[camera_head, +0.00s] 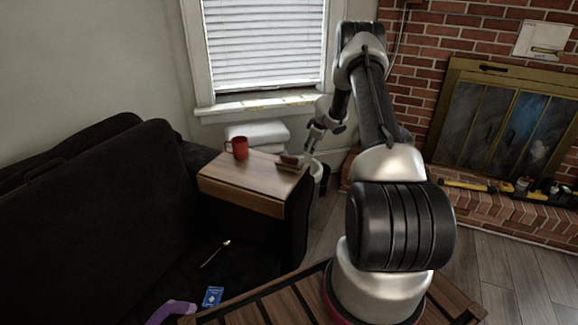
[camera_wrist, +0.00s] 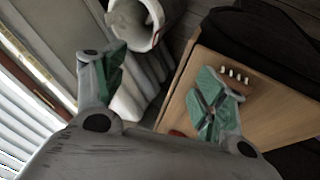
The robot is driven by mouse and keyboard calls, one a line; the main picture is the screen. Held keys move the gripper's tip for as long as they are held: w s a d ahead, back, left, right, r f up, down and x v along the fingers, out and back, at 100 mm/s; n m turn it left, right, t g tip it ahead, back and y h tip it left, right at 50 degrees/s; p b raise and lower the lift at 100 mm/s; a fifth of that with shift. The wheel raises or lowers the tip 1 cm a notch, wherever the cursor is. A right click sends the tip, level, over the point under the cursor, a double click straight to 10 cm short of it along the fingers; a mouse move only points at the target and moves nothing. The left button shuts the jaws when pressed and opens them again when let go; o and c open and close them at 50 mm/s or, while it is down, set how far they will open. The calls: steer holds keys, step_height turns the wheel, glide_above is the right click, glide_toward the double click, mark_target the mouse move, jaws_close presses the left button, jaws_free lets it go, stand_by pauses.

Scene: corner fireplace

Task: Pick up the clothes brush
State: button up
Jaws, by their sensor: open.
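The clothes brush (camera_head: 290,162) lies on the wooden armrest tray (camera_head: 241,188), near its right back edge. In the wrist view a brown piece with a row of pale tufts, which looks like the brush (camera_wrist: 236,77), shows just beyond the right finger, which hides part of it. My gripper (camera_wrist: 161,66) is open, with green pads on both fingers and nothing between them. In the head view my gripper (camera_head: 310,150) is just right of the brush, beside the tray's edge. I cannot tell whether it touches the brush.
A red mug (camera_head: 236,148) stands on the tray left of the brush. Folded white cloths (camera_head: 257,133) are behind it. A pale bin (camera_wrist: 135,24) stands beside the tray. The dark sofa (camera_head: 90,220) holds a blue packet (camera_head: 213,296) and a purple item (camera_head: 172,312).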

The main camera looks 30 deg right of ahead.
mark_target(289, 162)
steer(key=a+y, duration=0.1)
steer(key=a, duration=0.2)
steer(key=s+a+g+y, duration=0.1)
steer(key=a, duration=0.2)
steer(key=a+n+g+y, duration=0.1)
steer(key=a, duration=0.2)
steer(key=shift+s+a+f+y, duration=0.15)
steer(key=shift+f+y, duration=0.05)
steer(key=shift+y, duration=0.2)
steer(key=shift+a+f+m, duration=0.15)
steer(key=shift+m, duration=0.15)
steer(key=x, duration=0.7)
steer(key=shift+a+f, duration=0.15)
steer(key=shift+a, duration=0.15)
steer(key=c, duration=1.2)
steer(key=shift+c, duration=0.2)
step_height(289, 162, up, 10)
steer(key=shift+r, duration=0.1)
